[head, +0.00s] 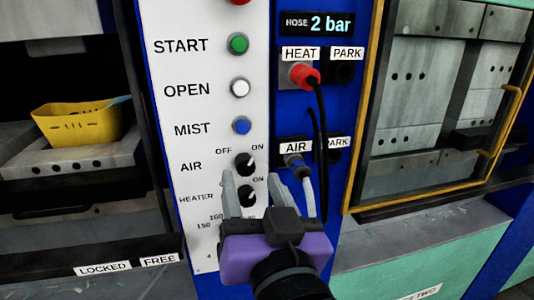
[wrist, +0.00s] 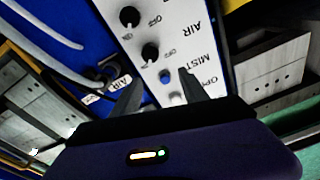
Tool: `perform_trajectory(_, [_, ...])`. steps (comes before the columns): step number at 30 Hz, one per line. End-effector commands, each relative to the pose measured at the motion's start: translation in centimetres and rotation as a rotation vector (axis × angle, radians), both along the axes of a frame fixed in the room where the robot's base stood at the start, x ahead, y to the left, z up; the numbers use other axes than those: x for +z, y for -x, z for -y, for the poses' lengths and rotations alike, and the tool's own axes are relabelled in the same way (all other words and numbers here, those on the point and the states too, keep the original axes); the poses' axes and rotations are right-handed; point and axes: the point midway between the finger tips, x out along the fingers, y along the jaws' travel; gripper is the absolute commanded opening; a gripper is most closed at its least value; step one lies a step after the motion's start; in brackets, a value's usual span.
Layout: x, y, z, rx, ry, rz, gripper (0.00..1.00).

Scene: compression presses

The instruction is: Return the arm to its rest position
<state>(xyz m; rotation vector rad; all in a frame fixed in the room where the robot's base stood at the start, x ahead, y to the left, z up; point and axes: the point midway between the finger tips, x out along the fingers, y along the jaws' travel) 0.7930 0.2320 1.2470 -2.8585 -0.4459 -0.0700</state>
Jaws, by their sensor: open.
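My gripper (head: 267,195) is open and empty, with a purple body and two grey fingers. In the head view it is in front of the lower part of the white control panel (head: 196,150), by the AIR and HEATER knobs. In the wrist view my gripper (wrist: 157,92) has its dark fingers spread before the panel, with the knobs and the blue MIST button (wrist: 165,77) beyond. The AIR knob (head: 244,163) and HEATER knob (head: 246,195) show between and beside the fingers. My gripper hides part of the lower panel and its dial.
A red plug (head: 304,75) with a black cable sits in the HEAT socket. A grey plug (head: 295,165) is at AIR. A yellow basket (head: 80,123) stands in the left press. A yellow-framed door (head: 350,150) covers the right press. Hose display (head: 317,24) reads 2 bar.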

Motion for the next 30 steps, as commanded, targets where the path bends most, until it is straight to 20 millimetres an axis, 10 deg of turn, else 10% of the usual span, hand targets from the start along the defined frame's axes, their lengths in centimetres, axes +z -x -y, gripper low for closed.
perform_trajectory(4, [2.3,1.1,-0.7,0.036,0.007,0.136,0.52])
perform_trajectory(11, [-0.3,3.0,0.6,0.058,0.064,0.247,0.52])
perform_trajectory(30, [-16.5,13.5,12.7,-0.038,0.226,0.193,0.52])
